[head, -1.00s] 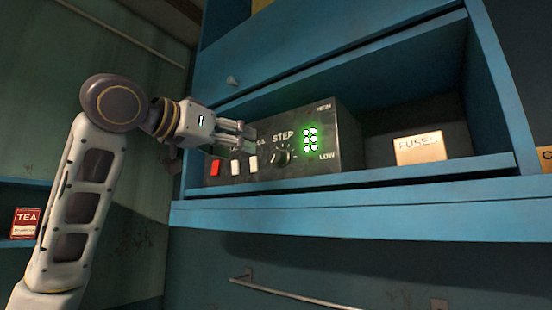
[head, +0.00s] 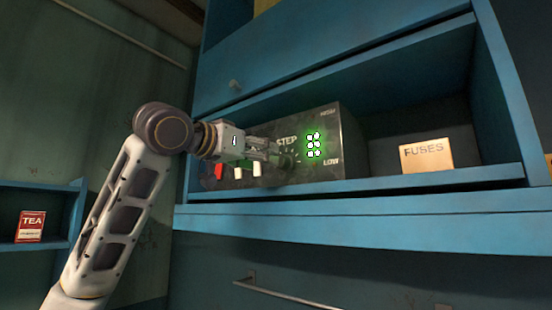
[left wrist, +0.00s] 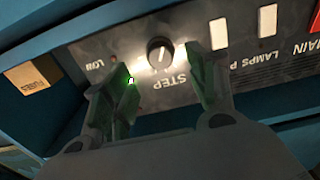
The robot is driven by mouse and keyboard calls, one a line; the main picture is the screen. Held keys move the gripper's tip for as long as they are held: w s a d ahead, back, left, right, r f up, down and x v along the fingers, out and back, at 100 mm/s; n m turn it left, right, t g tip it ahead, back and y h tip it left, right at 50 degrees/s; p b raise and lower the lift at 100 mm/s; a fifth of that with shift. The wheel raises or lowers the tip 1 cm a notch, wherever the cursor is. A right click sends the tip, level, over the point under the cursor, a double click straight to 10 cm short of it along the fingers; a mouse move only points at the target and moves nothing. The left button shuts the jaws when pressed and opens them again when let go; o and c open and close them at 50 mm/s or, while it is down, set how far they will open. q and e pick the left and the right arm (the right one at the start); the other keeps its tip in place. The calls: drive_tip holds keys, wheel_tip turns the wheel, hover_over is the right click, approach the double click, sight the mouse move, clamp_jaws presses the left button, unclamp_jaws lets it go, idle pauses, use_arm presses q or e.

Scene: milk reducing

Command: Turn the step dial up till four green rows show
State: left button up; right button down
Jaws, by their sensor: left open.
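The step dial (left wrist: 160,53) is a dark round knob with a pale pointer mark on the black control panel (head: 340,125). In the head view it is mostly hidden by my fingers. To its right, green lights (head: 313,145) show three rows of two dots between HIGH and LOW. My left gripper (head: 283,160) is in front of the dial. In the left wrist view its open fingers (left wrist: 164,85) stand either side of the dial, apart from it as far as I can tell. My right gripper is not in view.
The panel stands in a blue shelf (head: 450,206). A red switch (head: 219,170) and white switches (head: 257,168) sit left of the dial. A FUSES box (head: 427,157) is at the right, with free room between. A TEA tin (head: 31,226) is far left.

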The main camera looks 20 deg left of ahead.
sight(282, 162)
use_arm(q)
drive_tip(key=p+x, duration=0.2)
drive_tip(key=x, duration=0.5)
drive_tip(key=shift+c, duration=0.2)
drive_tip(key=c, duration=1)
drive_tip(key=shift+m, duration=2.9)
